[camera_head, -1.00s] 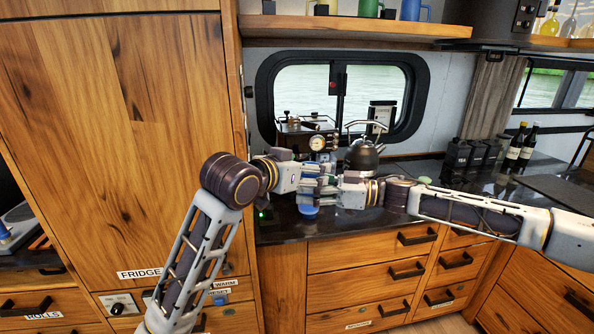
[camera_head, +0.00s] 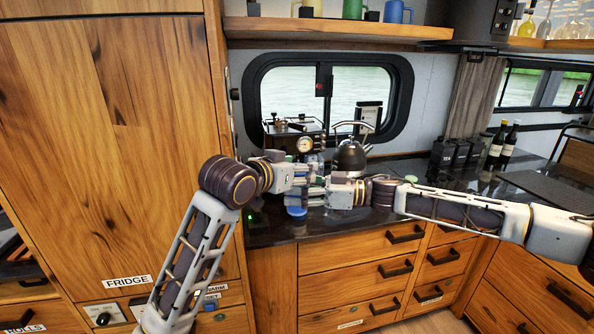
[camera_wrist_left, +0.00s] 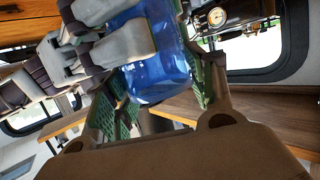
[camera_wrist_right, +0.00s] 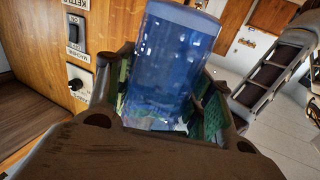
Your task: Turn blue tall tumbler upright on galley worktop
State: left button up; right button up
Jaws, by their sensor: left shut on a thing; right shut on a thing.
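The blue tall tumbler (camera_head: 296,211) is between my two grippers above the galley worktop (camera_head: 270,232); in the head view only a little blue shows beneath the fingers. My left gripper (camera_head: 302,184) comes from the left and my right gripper (camera_head: 322,190) from the right, and both are shut on it. In the left wrist view the clear blue tumbler (camera_wrist_left: 158,75) is between green-padded fingers, with the other gripper's grey parts beside it. In the right wrist view the tumbler (camera_wrist_right: 165,75) stands lengthwise between the fingers. I cannot tell which end is its mouth.
A dark kettle (camera_head: 350,157) and a machine with a gauge (camera_head: 304,145) stand close behind the grippers. Dark canisters (camera_head: 455,152) and bottles (camera_head: 505,143) are at the back right. The tall fridge cabinet (camera_head: 110,150) borders the worktop on the left. Worktop right of the kettle is partly free.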

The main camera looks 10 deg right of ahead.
pick_arm(q)
jog(key=shift+c, duration=2)
pick_arm(e)
jog(key=o, duration=1.3)
jog(key=shift+d, duration=0.1)
jog(key=shift+v, duration=5.9)
jog(key=shift+w, duration=0.1)
